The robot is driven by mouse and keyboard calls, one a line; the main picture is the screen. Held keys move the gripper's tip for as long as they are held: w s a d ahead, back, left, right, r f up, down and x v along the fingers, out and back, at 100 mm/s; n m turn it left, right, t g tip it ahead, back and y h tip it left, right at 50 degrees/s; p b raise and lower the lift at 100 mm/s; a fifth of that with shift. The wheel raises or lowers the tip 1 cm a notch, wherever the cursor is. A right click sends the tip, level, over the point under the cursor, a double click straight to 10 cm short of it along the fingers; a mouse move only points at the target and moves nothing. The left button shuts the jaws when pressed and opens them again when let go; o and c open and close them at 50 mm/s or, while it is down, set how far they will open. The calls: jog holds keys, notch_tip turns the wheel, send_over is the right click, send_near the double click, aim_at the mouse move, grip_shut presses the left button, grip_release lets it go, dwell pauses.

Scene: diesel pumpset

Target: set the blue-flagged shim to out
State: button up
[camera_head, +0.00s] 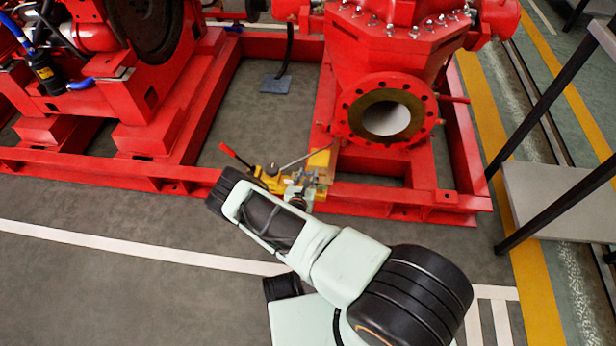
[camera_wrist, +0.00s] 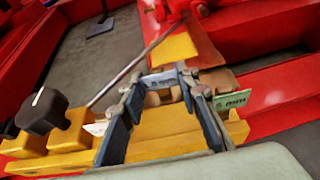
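My gripper (camera_wrist: 160,95) is open over the yellow fixture (camera_wrist: 165,130), its two dark pads apart on either side of a brownish piece. In the head view my gripper (camera_head: 300,190) is at the fixture (camera_head: 268,182), partly hidden by my wrist. A pale green lettered tag (camera_wrist: 232,99) sticks out just right of the right finger. Another pale tag (camera_wrist: 97,128) shows left of the left finger. I cannot make out a blue flag, so I cannot tell which piece is the blue-flagged shim. Whether the fingers touch anything is unclear.
A black knob with a white line (camera_wrist: 42,110) sits on the fixture's left end. A thin grey rod (camera_wrist: 135,65) slants above it. A red-handled lever (camera_head: 235,156) stands nearby. The red pump frame (camera_head: 400,202) lies behind; the floor (camera_head: 120,290) in front is clear.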

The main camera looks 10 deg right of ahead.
jog(key=shift+w+d+f, duration=0.25)
jog(key=shift+w, duration=0.4)
grip_shut()
